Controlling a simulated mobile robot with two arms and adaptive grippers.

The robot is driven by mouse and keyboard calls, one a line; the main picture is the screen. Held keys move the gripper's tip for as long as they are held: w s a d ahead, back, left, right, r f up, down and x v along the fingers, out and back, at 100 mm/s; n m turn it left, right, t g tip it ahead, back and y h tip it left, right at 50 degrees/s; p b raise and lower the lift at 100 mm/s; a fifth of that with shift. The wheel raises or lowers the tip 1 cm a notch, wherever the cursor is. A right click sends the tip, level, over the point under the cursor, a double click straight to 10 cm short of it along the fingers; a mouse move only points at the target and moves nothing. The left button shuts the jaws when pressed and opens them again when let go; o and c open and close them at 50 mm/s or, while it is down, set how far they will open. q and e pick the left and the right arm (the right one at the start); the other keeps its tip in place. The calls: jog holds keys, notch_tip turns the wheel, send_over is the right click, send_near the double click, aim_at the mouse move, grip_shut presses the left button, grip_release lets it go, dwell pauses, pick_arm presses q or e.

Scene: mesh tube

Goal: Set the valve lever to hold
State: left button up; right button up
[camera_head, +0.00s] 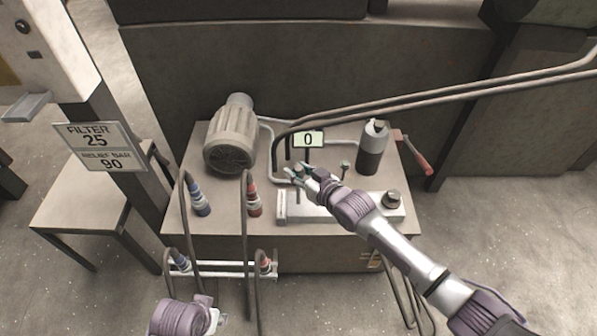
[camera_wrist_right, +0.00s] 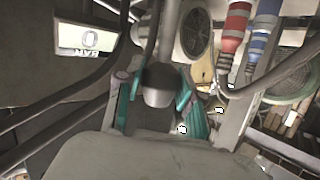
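The valve lever's dark knob (camera_wrist_right: 160,85) hangs in the right wrist view between the two teal fingers of my right gripper (camera_wrist_right: 160,103). The fingers stand apart on either side of it; firm contact does not show. In the head view my right gripper (camera_head: 305,173) is at the left part of the silver valve block (camera_head: 345,208), below the small display reading 0 (camera_head: 308,139), and hides most of the lever there. The lever's position marks cannot be read. My left arm's purple wrist shows at the bottom edge; its left gripper (camera_head: 214,318) is too cut off to judge.
On the bench stand a motor (camera_head: 232,135), a dark bottle (camera_head: 373,147), a red-handled lever (camera_head: 417,155), and blue (camera_head: 200,200) and red (camera_head: 254,200) hose couplings. A dark knob (camera_head: 392,199) sits on the block's right end. Hoses rise in front. A sign (camera_head: 97,145) reads FILTER 25, RELIEF BAR 90.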

jog(key=o, duration=0.4)
jog(key=shift+o, duration=0.2)
jog(key=v, duration=1.2)
jog(key=shift+w, duration=0.1)
